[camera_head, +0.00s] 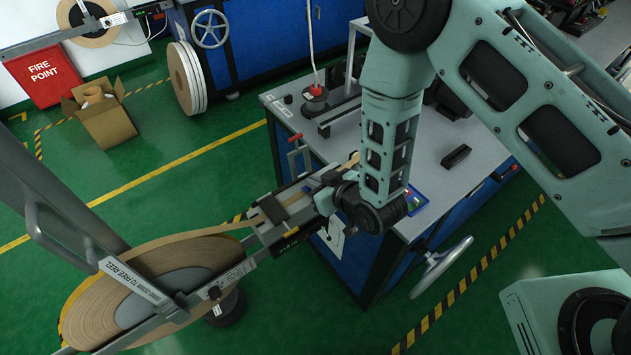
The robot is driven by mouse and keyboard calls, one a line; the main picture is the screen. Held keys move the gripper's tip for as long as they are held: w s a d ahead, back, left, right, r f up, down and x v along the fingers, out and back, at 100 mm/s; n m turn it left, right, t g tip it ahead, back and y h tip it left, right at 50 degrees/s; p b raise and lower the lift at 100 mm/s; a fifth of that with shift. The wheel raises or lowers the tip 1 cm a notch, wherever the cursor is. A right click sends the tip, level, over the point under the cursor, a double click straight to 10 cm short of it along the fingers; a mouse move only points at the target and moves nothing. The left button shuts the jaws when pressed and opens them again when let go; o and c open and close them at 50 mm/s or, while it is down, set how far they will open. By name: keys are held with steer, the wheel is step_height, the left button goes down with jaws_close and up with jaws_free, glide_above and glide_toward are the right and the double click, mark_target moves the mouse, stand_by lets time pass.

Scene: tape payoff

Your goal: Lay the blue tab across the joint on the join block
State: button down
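The join block (290,222) is the dark and grey assembly at the near left corner of the workbench, with tan tape from the big reel running onto it. My arm comes down from the top right, and my gripper (318,198) is low over the right part of the block. Its fingers are too small and too covered by my wrist to tell whether they are open or hold anything. I cannot make out the blue tab or the joint. A small blue tray (416,201) with small pale and green items lies on the bench, right of my wrist.
A large tan tape reel (100,300) on a grey arm fills the lower left. The bench (440,190) carries a black block (456,156) and a red-topped stand (314,92). A handwheel (442,266) sticks out in front.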

steer(key=shift+f, duration=0.3)
steer(key=c, duration=1.7)
jaws_free()
steer(key=shift+r, duration=0.1)
steer(key=shift+r+p, duration=0.5)
steer(key=shift+r, duration=0.1)
steer(key=v, duration=1.2)
